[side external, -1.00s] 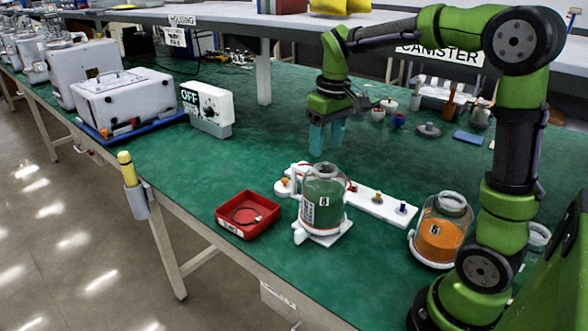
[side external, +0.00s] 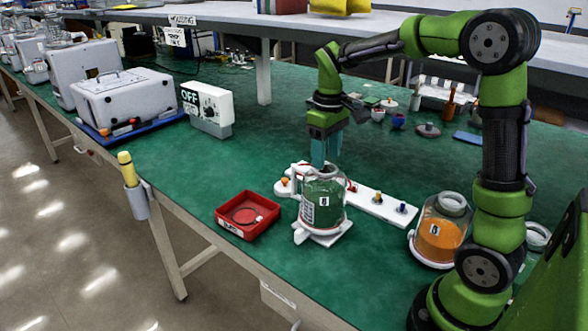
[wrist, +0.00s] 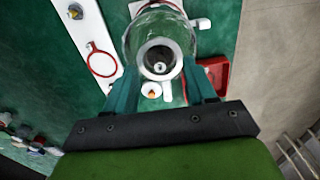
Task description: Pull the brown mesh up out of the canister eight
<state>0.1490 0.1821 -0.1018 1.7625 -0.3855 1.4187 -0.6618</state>
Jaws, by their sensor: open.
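A clear canister (side external: 322,212) with a round glass neck stands on a white base mid-bench, its lower part looking green. It bears a small label whose digit I cannot read surely. In the wrist view the same canister (wrist: 143,35) lies between and ahead of my fingers, its round mouth facing me with a small pale part inside. I cannot make out a brown mesh in either view. My gripper (side external: 325,153) points down just above and behind the canister's mouth in the side view. In the wrist view my gripper (wrist: 160,72) is open and empty, fingers apart.
A red tray (side external: 268,208) sits left of the canister. A white strip (side external: 375,205) with knobs lies behind and right. A canister with orange contents (side external: 440,240) stands near my arm's base. A white OFF box (side external: 207,105) is at back left. Green bench is free between.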

